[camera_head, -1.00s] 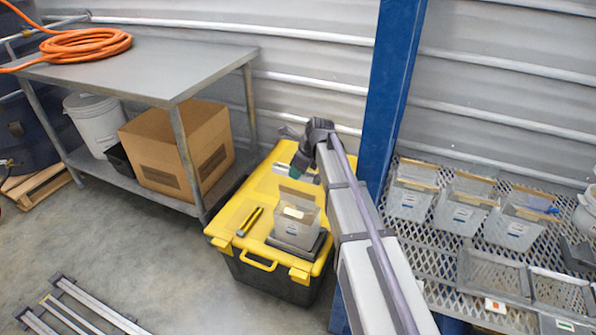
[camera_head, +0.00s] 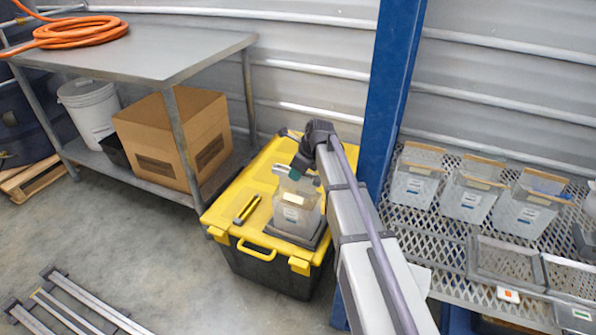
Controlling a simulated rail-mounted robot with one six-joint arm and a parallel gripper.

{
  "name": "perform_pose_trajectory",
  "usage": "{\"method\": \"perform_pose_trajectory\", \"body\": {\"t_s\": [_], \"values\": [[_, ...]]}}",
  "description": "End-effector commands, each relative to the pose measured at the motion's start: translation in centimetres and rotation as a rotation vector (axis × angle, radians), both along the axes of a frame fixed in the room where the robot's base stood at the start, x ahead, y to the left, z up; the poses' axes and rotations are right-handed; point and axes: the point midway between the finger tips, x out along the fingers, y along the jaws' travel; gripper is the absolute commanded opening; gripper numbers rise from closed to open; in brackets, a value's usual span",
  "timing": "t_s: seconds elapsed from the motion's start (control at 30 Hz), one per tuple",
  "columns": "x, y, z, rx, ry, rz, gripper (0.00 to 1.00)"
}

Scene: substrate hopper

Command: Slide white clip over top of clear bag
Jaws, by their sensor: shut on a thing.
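A clear bag (camera_head: 292,212) stands upright on a dark flat base (camera_head: 290,234) on the yellow-lidded box. It has a small pale label and something tan inside. My gripper (camera_head: 301,172) is directly over the bag's top edge, pointing down, and looks shut. The white clip (camera_head: 282,169) shows only as a small pale strip at the fingers, at the bag's top. My fingers partly hide the clip and the bag's upper edge, so I cannot tell whether the clip is around the bag or only touching it.
The yellow lid (camera_head: 225,208) carries a yellow-and-black tool (camera_head: 247,209) left of the bag. A blue post (camera_head: 394,90) stands close right of my arm. A mesh rack (camera_head: 440,236) holds several clear containers. A steel table (camera_head: 165,50) stands at the left.

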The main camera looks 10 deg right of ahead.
Motion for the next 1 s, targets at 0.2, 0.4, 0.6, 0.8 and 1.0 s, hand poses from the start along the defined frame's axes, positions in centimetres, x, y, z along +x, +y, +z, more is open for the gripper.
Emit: {"method": "perform_pose_trajectory", "body": {"t_s": [0.2,0.4,0.6,0.8,1.0], "values": [[-0.03,-0.04,0.01,0.0,0.0,0.0,0.12],[-0.05,-0.07,0.01,0.0,0.0,0.0,0.37],[-0.05,-0.07,0.01,0.0,0.0,0.0,0.56],[-0.05,-0.07,0.01,0.0,0.0,0.0,0.65],[-0.05,-0.07,0.01,0.0,0.0,0.0,0.79]]}}
